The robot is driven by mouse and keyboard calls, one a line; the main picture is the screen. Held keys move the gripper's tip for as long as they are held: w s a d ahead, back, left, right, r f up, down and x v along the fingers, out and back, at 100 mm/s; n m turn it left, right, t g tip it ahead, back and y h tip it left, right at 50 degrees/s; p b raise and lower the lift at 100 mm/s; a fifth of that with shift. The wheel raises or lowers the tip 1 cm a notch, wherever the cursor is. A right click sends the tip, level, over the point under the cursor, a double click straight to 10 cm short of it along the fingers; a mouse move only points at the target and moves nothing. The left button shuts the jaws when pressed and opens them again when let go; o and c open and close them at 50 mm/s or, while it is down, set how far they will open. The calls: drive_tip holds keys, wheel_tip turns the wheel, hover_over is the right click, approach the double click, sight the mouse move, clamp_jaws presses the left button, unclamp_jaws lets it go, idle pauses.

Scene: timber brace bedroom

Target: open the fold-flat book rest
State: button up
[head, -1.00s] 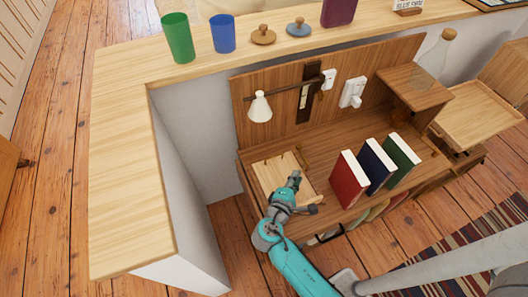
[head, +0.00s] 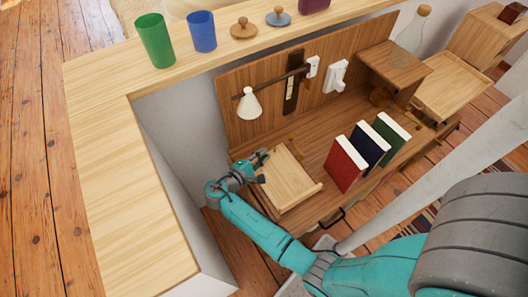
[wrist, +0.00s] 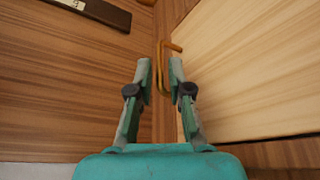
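The book rest is a pale wooden board (head: 290,182) lying nearly flat on the left end of the desk, with a raised lip along its front. It fills the right of the wrist view (wrist: 255,70). A thin tan bent bar (wrist: 161,70) stands by the board's edge in the wrist view. My gripper (head: 262,158) is at the board's left back edge in the head view. In the wrist view its fingers (wrist: 160,72) are apart, with the bar between them. I cannot tell whether either finger touches the bar.
Red (head: 345,164), blue (head: 370,145) and green (head: 391,136) books stand right of the board. A white lamp (head: 249,104) hangs behind it. Green (head: 155,42) and blue (head: 201,32) cups stand on the ledge (head: 100,85). A shelf box (head: 394,68) is at the desk's right.

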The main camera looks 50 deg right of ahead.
drive_tip(key=shift+x, duration=1.2)
clamp_jaws()
drive_tip(key=shift+r, duration=0.1)
